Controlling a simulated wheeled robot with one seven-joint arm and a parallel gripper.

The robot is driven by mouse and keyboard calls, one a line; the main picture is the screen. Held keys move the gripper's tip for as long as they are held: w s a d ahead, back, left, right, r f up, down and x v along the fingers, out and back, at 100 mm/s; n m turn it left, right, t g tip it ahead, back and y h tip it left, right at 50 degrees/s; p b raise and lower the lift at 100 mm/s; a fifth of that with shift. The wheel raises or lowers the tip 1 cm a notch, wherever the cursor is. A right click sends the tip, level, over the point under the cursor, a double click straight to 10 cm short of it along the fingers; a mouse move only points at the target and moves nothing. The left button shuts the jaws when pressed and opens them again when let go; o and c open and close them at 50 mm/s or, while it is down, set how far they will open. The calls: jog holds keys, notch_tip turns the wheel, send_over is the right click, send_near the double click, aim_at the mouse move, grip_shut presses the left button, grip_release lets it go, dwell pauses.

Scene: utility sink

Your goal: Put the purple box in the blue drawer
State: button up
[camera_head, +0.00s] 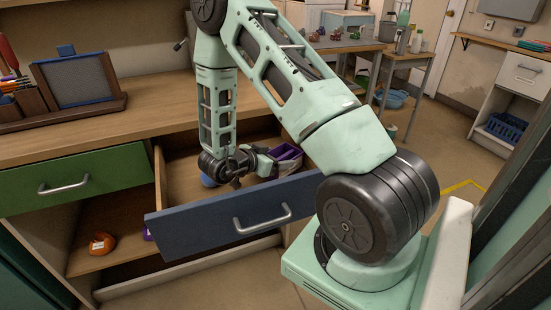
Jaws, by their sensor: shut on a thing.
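The blue drawer (187,233) is pulled open below the wooden counter, its blue front with a silver handle facing the near side. My gripper (272,164) reaches down into the drawer, near its right side. It is shut on the purple box (288,153), which shows as a dark purple shape at the fingers. The box is inside the outline of the drawer; whether it touches the drawer floor cannot be told. The drawer front and the gripper hide part of it.
A green drawer (75,180) is shut at the left. An orange object (102,243) lies on the open shelf below. A dark framed panel (78,80) stands on the counter. Drawer floor at left is clear.

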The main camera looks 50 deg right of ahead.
jog(key=shift+f, duration=0.1)
jog(key=o, duration=1)
